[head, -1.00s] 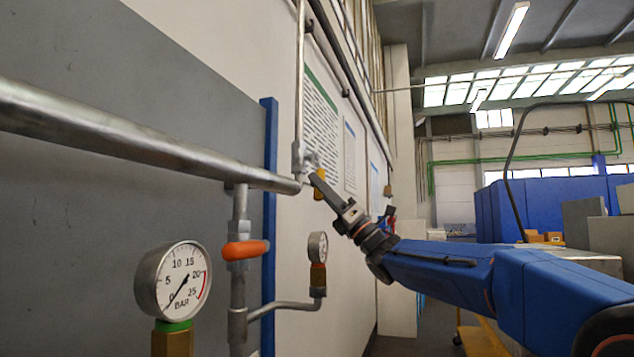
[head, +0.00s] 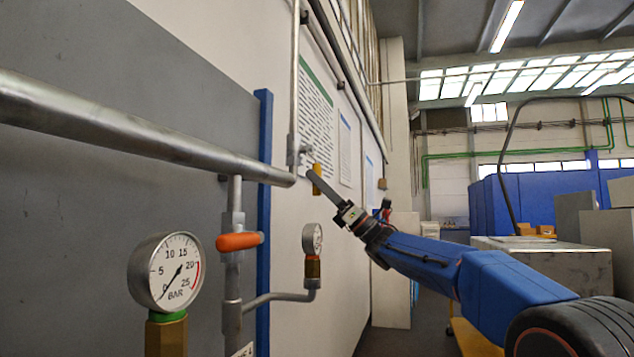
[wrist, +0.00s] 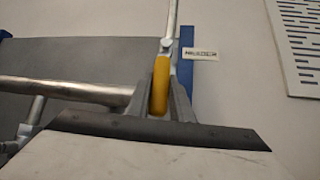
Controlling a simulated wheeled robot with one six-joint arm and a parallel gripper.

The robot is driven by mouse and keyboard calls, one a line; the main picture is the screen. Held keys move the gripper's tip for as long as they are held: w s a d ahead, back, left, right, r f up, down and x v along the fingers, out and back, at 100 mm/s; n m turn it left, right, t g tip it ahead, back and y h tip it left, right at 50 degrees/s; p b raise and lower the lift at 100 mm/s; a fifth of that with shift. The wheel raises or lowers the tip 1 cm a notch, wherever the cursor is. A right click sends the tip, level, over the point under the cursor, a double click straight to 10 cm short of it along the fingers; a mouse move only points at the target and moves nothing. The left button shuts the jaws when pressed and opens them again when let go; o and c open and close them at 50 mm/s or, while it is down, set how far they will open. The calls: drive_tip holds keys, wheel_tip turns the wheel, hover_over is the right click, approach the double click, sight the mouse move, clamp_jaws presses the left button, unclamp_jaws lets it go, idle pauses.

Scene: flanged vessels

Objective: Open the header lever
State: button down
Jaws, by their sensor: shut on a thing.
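A yellow lever (head: 317,180) hangs on a valve at the foot of the thin vertical pipe, by the end of the thick horizontal pipe. My gripper (head: 312,178) reaches it from the lower right and is shut on it. In the wrist view the yellow lever (wrist: 160,86) stands nearly upright between my two fingers (wrist: 163,100). The fingers hide its lower sides. A small label (wrist: 202,54), too small to read, is on the wall to its right.
The thick pipe (head: 120,125) crosses on the left. An orange lever (head: 239,241) lies across a lower vertical pipe. A large gauge (head: 167,272) and a small gauge (head: 312,239) stand below. Grey cabinets (head: 555,262) stand at the right.

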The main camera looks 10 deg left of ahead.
drive_tip(key=shift+t, duration=0.3)
drive_tip(key=c, duration=1.6)
unclamp_jaws()
drive_tip(key=shift+o, duration=0.2)
drive_tip(key=v, duration=1.7)
drive_tip(key=shift+d, duration=0.2)
drive_tip(key=shift+w+f, duration=0.1)
drive_tip(key=shift+w, duration=0.1)
